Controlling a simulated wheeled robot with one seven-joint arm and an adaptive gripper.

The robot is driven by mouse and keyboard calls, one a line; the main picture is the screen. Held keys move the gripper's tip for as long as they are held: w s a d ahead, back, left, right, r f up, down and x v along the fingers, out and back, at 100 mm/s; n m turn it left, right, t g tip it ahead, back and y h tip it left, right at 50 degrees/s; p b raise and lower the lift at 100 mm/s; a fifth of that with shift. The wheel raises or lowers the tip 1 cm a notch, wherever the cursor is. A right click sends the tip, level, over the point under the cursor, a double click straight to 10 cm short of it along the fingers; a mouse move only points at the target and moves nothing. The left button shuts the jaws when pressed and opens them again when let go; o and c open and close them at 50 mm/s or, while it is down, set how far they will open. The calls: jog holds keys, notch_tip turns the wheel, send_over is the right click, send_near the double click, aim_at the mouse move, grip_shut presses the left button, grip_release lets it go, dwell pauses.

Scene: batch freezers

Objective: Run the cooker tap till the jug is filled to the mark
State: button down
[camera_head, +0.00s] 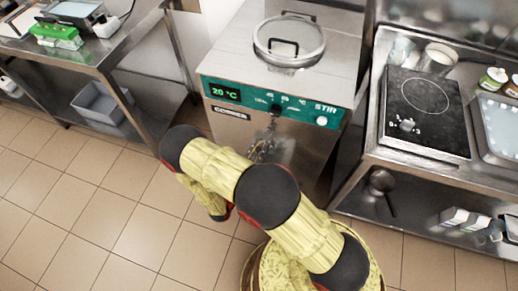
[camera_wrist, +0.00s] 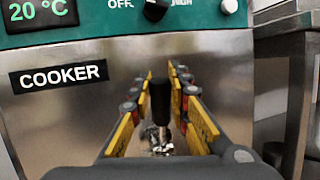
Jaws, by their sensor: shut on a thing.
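The cooker (camera_head: 285,95) is a steel cabinet with a green control panel, a lit "20 °C" display (camera_head: 224,92) and a round lid on top. Its name plate (camera_wrist: 58,75) shows in the wrist view. The tap's black handle (camera_wrist: 161,101) stands upright on the cooker's front, above a shiny metal body (camera_wrist: 158,140). My gripper (camera_wrist: 163,84) is shut on the tap handle, with a yellow-and-black finger on each side. In the head view my arm mostly hides the gripper and tap. I cannot make out the jug or its mark in either view.
A steel counter with a black hob (camera_head: 426,112) stands on the right, with a ladle (camera_head: 381,183) on the shelf below. A steel table (camera_head: 98,48) stands at the left, a grey bin (camera_head: 101,103) under it. The tiled floor at front left is clear.

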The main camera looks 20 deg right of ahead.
jog(key=c, duration=1.7)
grip_release()
jog(key=v, duration=1.2)
